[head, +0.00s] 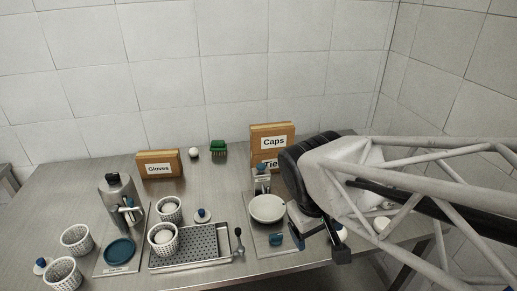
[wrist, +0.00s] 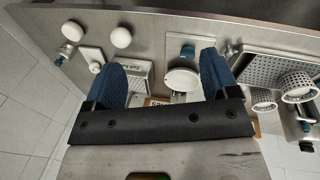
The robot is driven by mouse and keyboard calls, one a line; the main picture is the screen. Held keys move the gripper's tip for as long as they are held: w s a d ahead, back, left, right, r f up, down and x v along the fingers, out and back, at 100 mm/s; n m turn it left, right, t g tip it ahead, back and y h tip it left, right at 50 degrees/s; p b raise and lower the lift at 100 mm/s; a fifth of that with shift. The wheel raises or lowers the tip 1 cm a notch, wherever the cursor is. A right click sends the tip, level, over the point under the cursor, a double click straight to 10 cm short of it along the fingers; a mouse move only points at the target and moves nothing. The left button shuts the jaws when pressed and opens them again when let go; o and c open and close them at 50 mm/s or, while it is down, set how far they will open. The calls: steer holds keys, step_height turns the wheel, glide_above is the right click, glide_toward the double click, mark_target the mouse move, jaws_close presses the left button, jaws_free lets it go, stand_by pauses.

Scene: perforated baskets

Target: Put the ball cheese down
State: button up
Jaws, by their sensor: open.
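My gripper (wrist: 165,70) is open, and in the wrist view I see nothing held between its blue pads. In the head view my gripper (head: 316,238) hangs over the right part of the steel table. Two round white balls, (wrist: 71,30) and (wrist: 121,37), rest at the upper left of the wrist view, apart from my gripper. Pale rounded shapes also show beside my arm in the head view, partly hidden. Another pale ball (head: 163,237) sits inside a white perforated basket (head: 164,249). I cannot tell which ball the task means.
A scale with a pale round pan (head: 267,208) stands left of my gripper. A perforated steel tray (head: 195,258) lies further left. More baskets (head: 76,240) stand at far left, near a metal dispenser (head: 118,200). Boxes labelled Gloves (head: 158,164) and Caps (head: 272,140) stand behind.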

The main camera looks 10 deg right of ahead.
steer(key=r, duration=0.1)
steer(key=a+r+m+t+y, duration=0.1)
steer(key=s+r+m+y, duration=0.1)
steer(key=r, duration=0.1)
steer(key=shift+a+r+t, duration=0.1)
steer(key=shift+a+t, duration=0.2)
steer(key=shift+a, duration=0.05)
stand_by(1.0)
